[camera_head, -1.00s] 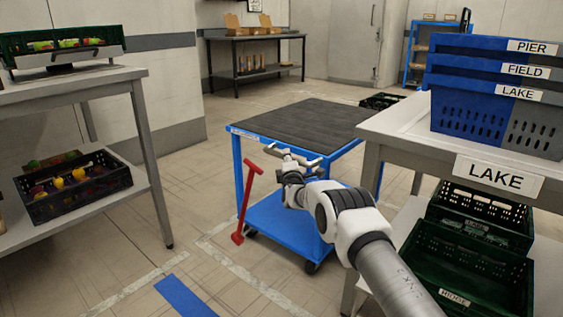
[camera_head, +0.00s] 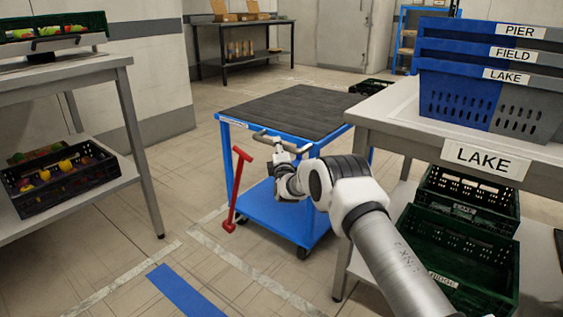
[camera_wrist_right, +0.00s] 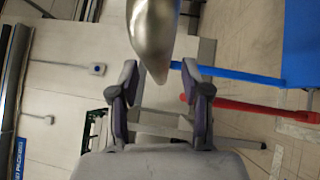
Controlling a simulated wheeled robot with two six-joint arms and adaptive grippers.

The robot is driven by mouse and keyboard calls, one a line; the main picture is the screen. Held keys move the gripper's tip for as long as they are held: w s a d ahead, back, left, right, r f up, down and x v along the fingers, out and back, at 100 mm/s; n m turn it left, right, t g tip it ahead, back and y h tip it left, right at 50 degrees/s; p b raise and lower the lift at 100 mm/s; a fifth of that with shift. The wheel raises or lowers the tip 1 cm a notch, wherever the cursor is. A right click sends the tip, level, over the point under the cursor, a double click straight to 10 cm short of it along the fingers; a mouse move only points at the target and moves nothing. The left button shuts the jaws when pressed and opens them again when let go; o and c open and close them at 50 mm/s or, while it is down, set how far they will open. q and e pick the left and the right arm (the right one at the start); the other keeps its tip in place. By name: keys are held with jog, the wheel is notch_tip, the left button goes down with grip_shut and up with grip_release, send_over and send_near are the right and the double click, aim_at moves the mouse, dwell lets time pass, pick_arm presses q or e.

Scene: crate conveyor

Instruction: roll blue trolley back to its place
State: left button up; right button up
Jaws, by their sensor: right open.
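The blue trolley (camera_head: 272,207) stands on the floor in the middle of the head view, with a black ribbed top and a lower blue shelf. Its grey handle bar (camera_head: 261,137) is on the near side; a metal bar (camera_wrist_right: 155,35), apparently this handle, shows large in the right wrist view. My right gripper (camera_head: 280,155) is at the handle, and its open fingers (camera_wrist_right: 160,88) lie either side of the bar's lower end in the picture. Whether they touch it I cannot tell. My left gripper is in neither view.
A red bar (camera_head: 234,190) leans at the trolley's left side. Blue tape (camera_head: 187,290) and whitish lines mark the floor. A table with labelled crates (camera_head: 480,100) stands close on the right, a grey rack (camera_head: 140,140) on the left. Floor between is clear.

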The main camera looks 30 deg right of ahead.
jog(key=v, duration=0.9)
dwell(0.3)
